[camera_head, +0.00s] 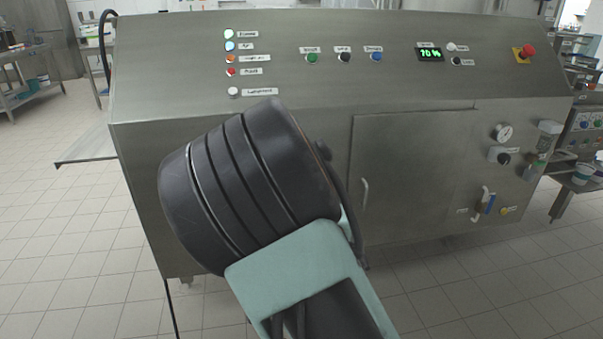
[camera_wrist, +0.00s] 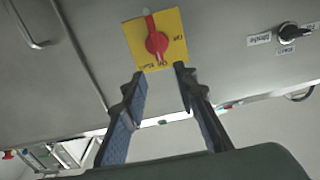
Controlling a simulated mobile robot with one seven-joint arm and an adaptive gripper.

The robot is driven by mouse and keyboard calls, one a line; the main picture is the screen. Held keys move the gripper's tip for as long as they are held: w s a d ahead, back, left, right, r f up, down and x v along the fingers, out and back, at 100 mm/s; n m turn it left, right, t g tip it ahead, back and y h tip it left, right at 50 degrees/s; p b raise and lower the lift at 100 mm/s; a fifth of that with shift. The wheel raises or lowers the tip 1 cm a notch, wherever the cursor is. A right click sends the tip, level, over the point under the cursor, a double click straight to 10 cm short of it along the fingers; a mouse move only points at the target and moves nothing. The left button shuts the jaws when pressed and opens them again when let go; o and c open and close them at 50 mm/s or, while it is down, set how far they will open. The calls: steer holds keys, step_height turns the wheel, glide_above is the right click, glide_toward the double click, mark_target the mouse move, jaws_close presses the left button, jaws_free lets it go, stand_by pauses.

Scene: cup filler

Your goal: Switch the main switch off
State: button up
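The main switch (camera_wrist: 157,42) is a red rotary knob on a square yellow plate (camera_wrist: 176,22), near the top middle of the wrist view. Its red handle runs roughly up and down in that picture. The plate's lettering appears turned over and is hard to read. My gripper (camera_wrist: 160,77) is open and empty, its two fingers apart just below the plate, with the knob in line with the gap. I see no contact with the knob. In the head view my arm covers part of the machine front, and the main switch and my gripper do not show.
The steel machine (camera_head: 410,90) fills the head view, with several buttons and a display (camera_head: 429,54). A red emergency button (camera_head: 527,50) on yellow sits at its top right. In the wrist view a black knob (camera_wrist: 289,33) is right of the switch, and a door handle (camera_wrist: 36,42) is at left.

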steer(key=b+x, duration=0.1)
steer(key=x, duration=0.8)
steer(key=shift+w, duration=0.25)
jaws_close()
